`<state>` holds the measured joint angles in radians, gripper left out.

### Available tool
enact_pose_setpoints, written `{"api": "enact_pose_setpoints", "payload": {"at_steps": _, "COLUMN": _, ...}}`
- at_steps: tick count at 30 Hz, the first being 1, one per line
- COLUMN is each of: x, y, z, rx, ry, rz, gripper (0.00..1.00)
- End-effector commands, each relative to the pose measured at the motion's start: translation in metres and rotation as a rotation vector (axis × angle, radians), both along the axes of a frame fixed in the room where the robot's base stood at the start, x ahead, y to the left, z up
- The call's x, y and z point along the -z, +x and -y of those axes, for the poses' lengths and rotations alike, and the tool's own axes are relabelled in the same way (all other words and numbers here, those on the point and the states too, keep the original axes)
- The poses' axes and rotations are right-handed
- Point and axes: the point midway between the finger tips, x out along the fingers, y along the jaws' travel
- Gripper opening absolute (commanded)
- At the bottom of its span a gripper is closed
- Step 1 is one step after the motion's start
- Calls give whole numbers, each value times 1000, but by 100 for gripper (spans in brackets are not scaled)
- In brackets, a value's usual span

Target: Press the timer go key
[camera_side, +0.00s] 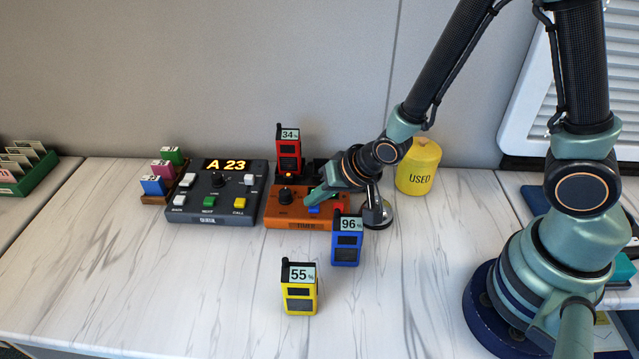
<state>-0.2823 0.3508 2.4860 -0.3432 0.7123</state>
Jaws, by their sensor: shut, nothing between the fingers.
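The timer (278,223) is a low orange box on the counter, with a black knob (285,196) at its left and a partly legible label on its front. A blue key (314,210) shows near its middle, and a red part (338,208) shows at its right. My gripper (308,202) is shut and empty. It points down and left over the timer, its tip close to the blue key. I cannot tell whether it touches. My gripper and wrist hide part of the timer's top, and I cannot read the marks by its keys.
A grey panel (212,208) reading A 23 adjoins the timer's left. A red radio (288,150) stands behind, a blue radio (346,245) and yellow radio (299,292) in front. A yellow USED canister (418,167) is right. The front left counter (130,275) is clear.

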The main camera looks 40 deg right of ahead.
Motion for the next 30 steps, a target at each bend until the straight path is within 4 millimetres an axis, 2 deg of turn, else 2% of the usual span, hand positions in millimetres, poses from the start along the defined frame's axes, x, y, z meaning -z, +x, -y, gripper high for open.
{"api": "enact_pose_setpoints", "payload": {"at_steps": 17, "x": 3, "y": 0, "z": 0, "rx": 0, "ry": 0, "rz": -1, "gripper": 0}}
{"api": "enact_pose_setpoints", "payload": {"at_steps": 30, "x": -15, "y": -1, "z": 0, "rx": 0, "ry": 0, "rz": 0, "gripper": 0}}
